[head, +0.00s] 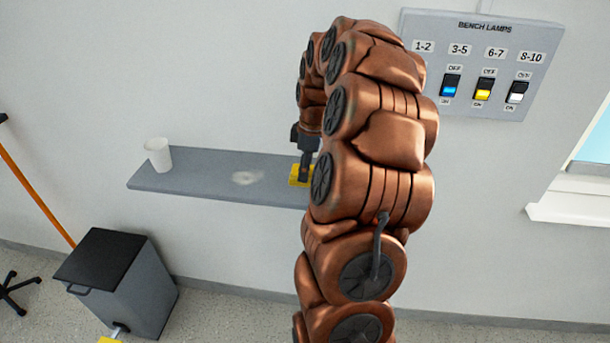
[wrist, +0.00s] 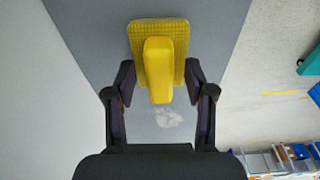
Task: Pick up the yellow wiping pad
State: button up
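The yellow wiping pad (wrist: 158,32) lies flat on the grey shelf (head: 215,180); it has a raised yellow handle (wrist: 158,72). In the head view the pad (head: 294,176) is partly hidden behind my arm and gripper. My gripper (wrist: 160,80) is above the pad, pointing down. Its two dark fingers are spread, one on each side of the handle, with a visible gap on both sides. In the head view my gripper (head: 305,172) appears at the pad, but finger contact cannot be told.
A white cup (head: 158,155) stands at the shelf's left end. A pale smudge (head: 247,177) lies on the shelf left of the pad. A switch panel (head: 480,65) labelled BENCH LAMPS is on the wall at right. A grey bin (head: 115,280) stands on the floor below.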

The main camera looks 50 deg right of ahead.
grip_shut()
dwell(0.4)
jog(key=shift+r+b, duration=0.9)
jog(key=shift+r, duration=0.75)
jog(key=a+r+b, duration=0.1)
jog(key=a+b, duration=0.3)
jog(key=a, duration=1.2)
jog(key=shift+s+r, duration=0.35)
jog(key=shift+s, duration=0.1)
